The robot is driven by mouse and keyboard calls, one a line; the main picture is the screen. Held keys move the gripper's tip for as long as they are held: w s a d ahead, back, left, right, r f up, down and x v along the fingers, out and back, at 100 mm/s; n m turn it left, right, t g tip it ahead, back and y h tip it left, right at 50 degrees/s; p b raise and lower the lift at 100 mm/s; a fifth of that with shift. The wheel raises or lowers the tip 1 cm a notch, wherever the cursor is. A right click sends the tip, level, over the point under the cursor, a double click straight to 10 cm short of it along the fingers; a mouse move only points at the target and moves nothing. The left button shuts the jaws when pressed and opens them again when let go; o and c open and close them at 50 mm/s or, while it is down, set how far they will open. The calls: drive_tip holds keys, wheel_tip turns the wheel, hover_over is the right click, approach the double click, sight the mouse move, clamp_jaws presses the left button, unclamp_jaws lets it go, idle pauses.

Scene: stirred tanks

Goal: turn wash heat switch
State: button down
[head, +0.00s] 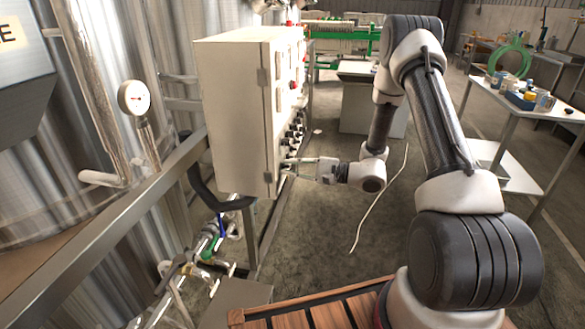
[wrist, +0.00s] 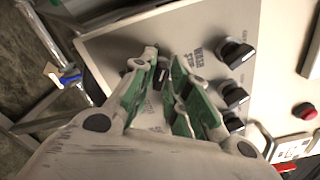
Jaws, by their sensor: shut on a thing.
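The cream control box (head: 232,115) stands left of centre in the head view, and its switch face is turned to the right. My gripper (head: 290,166) reaches the low part of that face from the right. In the wrist view my gripper (wrist: 166,68) has its green-padded fingers on either side of a small black switch knob (wrist: 162,77) and is shut on it. The fingers hide most of this knob, so its pointer angle cannot be told. Printed lettering, partly legible as "WASH", shows on the panel (wrist: 270,20) beside the fingers.
Other black knobs (wrist: 237,52) sit close beside the fingers, and a red button (wrist: 305,111) is farther right. A metal rail (head: 110,225) and pipes with valves (head: 210,245) lie left of and below the box. A cluttered table (head: 500,98) stands at the right.

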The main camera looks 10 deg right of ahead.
drive_tip(key=m, duration=0.3)
drive_tip(key=shift+m, duration=2)
drive_tip(key=c, duration=1.6)
unclamp_jaws()
drive_tip(key=shift+o, duration=0.2)
drive_tip(key=shift+d, duration=0.1)
drive_tip(key=v, duration=1.2)
drive_tip(key=shift+s, duration=0.1)
